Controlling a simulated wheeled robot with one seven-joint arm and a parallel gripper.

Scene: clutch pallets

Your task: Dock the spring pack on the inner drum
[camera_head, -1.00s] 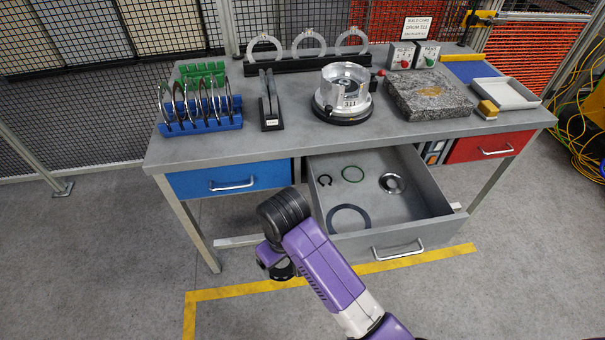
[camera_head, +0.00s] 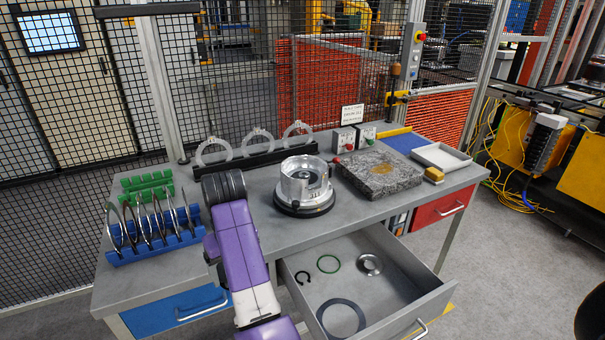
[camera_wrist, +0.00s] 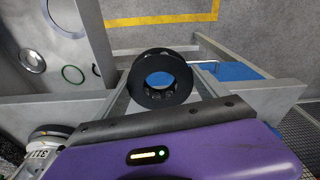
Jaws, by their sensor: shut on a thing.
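The spring pack is a black ring with several holes or dark round parts around its open middle; it shows in the wrist view (camera_wrist: 141,92). My gripper (camera_wrist: 160,102) is shut on it, though the fingers are hard to make out. The inner drum (camera_head: 305,182) is a silver open-topped drum on a round black base, upright on the bench. It shows partly at the lower left of the wrist view (camera_wrist: 48,146). My arm's end is left of the drum, with a gap between them.
The open drawer (camera_head: 390,258) holds several rings. A blue rack (camera_head: 155,252) of thin plates stands left. Behind is a stand with three silver rings (camera_head: 257,150). Right of the drum are a granite block (camera_head: 380,173) and white tray (camera_head: 441,157). The bench front between arm and drum looks clear.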

